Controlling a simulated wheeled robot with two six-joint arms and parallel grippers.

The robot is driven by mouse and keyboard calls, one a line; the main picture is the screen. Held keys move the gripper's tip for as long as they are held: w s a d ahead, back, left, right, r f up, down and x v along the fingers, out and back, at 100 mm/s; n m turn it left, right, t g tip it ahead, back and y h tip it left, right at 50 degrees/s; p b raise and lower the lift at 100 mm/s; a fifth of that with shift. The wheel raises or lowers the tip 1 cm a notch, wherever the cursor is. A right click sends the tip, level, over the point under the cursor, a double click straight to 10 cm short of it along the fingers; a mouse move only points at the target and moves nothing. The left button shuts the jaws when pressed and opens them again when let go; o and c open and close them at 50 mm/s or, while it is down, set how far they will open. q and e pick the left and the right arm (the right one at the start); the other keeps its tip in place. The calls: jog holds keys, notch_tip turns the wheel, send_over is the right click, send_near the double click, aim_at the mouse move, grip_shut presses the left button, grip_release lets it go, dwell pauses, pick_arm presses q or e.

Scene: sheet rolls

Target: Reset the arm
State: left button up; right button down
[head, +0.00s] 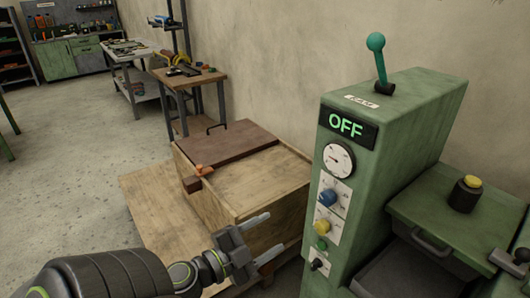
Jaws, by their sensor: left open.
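My left arm comes in from the bottom left. Its gripper (268,237) is open and empty, with its two fingers apart, in front of the wooden crate (255,190) and left of the green machine (385,150). The machine shows a lit "OFF" display (346,125). A lever with a teal ball knob (377,52) stands up from its top. My right gripper is not clearly in view; only a dark part shows at the lower right edge.
The machine's front has a gauge (338,160), a blue knob (327,197) and a yellow knob (324,227). A yellow button (467,190) sits on the right section. A brown lid (235,150) partly covers the crate. Workbenches stand farther back. Floor at left is clear.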

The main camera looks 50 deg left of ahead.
dwell(0.3)
pick_arm(q)
jog(key=s+a+f+n+g+y, duration=0.2)
jog(key=a+f+g, duration=0.15)
jog(key=f, duration=0.75)
jog(key=s+a+f+n+g+y, duration=0.1)
jog(key=a+f+n+g+y, duration=0.3)
jog(key=f, duration=0.8)
jog(key=s+a+f+n+g, duration=0.15)
jog(key=a+f, duration=0.35)
jog(key=f, duration=0.6)
jog(key=s+d+f+n+g+h, duration=0.1)
jog(key=s+d+f+g, duration=0.15)
jog(key=s+f, duration=0.4)
jog(key=s+d+f+n+g, duration=0.1)
jog(key=s+d+f, duration=0.25)
jog(key=f, duration=0.55)
jog(key=s+d+f+n+g+h, duration=0.1)
jog(key=s+d+f+g, duration=0.3)
jog(key=s+d+f, duration=0.5)
jog(key=s+d+h, duration=0.1)
jog(key=s, duration=0.2)
jog(key=shift+s+d+n, duration=0.15)
jog(key=shift+d+n, duration=0.05)
jog(key=shift+n, duration=0.15)
jog(key=shift+a+r, duration=0.1)
